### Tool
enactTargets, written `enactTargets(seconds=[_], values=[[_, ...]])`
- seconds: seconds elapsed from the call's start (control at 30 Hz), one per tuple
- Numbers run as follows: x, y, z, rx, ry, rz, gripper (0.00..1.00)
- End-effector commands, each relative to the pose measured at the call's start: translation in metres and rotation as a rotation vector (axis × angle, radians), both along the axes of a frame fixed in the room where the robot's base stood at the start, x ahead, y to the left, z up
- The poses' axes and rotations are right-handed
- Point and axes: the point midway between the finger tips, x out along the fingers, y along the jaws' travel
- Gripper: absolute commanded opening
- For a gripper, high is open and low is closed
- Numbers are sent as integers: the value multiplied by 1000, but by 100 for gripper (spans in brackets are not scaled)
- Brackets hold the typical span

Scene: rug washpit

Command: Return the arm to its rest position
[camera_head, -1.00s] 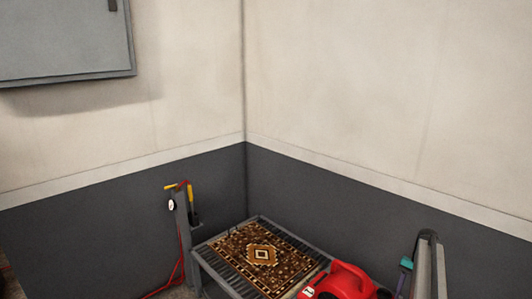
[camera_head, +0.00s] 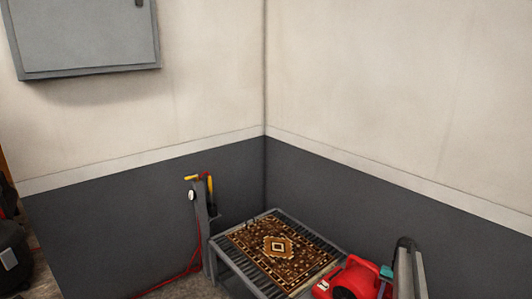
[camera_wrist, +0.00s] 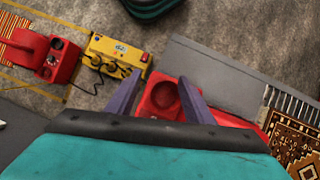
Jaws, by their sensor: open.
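My gripper (camera_wrist: 158,92) shows in the wrist view with its two purple fingers apart and nothing between them that I can see held. A teal part of my arm (camera_head: 386,271) shows at the lower right in the head view; the fingers are hidden there. Beyond the fingers in the wrist view lies a red machine (camera_wrist: 163,98) with a round recess; I cannot tell its distance from them.
A patterned rug (camera_head: 278,247) lies on a grey slatted rack (camera_head: 232,264). A red machine (camera_head: 352,279) is close to my arm. A grey post (camera_head: 206,230) stands left. A yellow box (camera_wrist: 115,52) and another red machine (camera_wrist: 62,62) are on the floor. A wall cabinet (camera_head: 85,35) hangs above.

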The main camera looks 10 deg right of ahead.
Motion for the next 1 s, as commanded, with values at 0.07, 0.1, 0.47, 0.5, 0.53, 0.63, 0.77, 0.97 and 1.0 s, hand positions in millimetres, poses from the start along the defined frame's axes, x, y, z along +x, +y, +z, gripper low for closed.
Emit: enactTargets(seconds=[0.07, 0.1, 0.47, 0.5, 0.53, 0.63, 0.77, 0.97, 1.0], values=[[-4, 39, -20, 17, 27, 44, 47], [-7, 58, -30, 25, 41, 65, 47], [-67, 209, -106, 64, 136, 256, 47], [-77, 223, -114, 66, 145, 277, 47], [-85, 234, -119, 67, 149, 294, 47], [-112, 267, -136, 71, 168, 346, 47], [-149, 303, -153, 72, 184, 413, 47], [-206, 344, -171, 71, 200, 507, 47], [-217, 351, -174, 70, 201, 525, 47]])
